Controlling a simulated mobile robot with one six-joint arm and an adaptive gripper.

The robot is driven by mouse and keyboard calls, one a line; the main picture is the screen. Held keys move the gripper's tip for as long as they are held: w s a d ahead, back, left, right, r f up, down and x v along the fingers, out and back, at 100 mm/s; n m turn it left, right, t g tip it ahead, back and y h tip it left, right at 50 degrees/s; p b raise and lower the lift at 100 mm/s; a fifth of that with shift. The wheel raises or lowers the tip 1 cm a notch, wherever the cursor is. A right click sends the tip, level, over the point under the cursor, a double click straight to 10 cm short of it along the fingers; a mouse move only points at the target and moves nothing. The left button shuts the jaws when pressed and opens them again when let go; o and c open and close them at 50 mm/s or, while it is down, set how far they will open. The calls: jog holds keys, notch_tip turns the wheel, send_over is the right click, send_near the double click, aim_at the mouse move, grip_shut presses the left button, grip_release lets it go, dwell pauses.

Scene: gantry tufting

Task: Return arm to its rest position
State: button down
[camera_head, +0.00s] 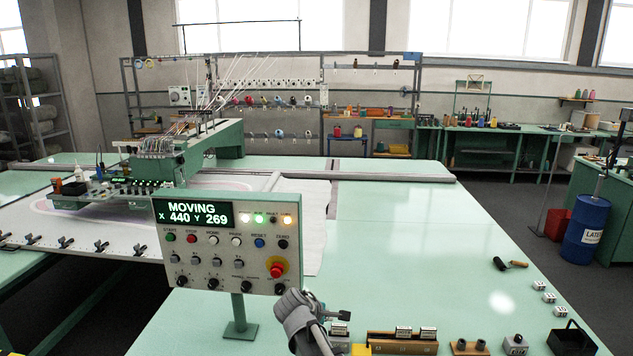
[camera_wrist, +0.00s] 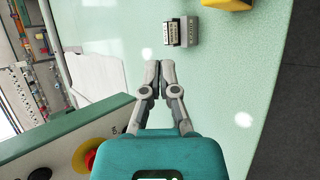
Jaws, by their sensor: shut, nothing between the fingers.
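My gripper (camera_wrist: 160,76) shows in the wrist view with its two grey fingers brought together and nothing held. It hangs over the pale green table (camera_wrist: 230,60), left of the table's edge in that view. In the head view my grey arm comes up at the bottom centre, just right of the control panel (camera_head: 225,278). The gripper there is small, beside the arm, and its fingers are hard to make out. The panel's display reads MOVING, X 440 Y 269. In the wrist view the panel (camera_wrist: 50,150), with its red button (camera_wrist: 88,153), lies close at the lower left.
The tufting machine (camera_head: 165,160) stands at left. The table's centre right is clear.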

jog(key=s+d+f+m+g+y, duration=0.3)
jog(key=s+d+m, duration=0.4)
jog(key=s, duration=0.1)
jog(key=s+d+f+m+g+y, duration=0.3)
jog(key=s+d+m+g, duration=0.1)
jog(key=s+d+m, duration=0.3)
jog(key=shift+s+f+m+b, duration=0.2)
jog(key=shift+s+m+b, duration=0.15)
jog(key=shift+s, duration=0.85)
dwell(5.3)
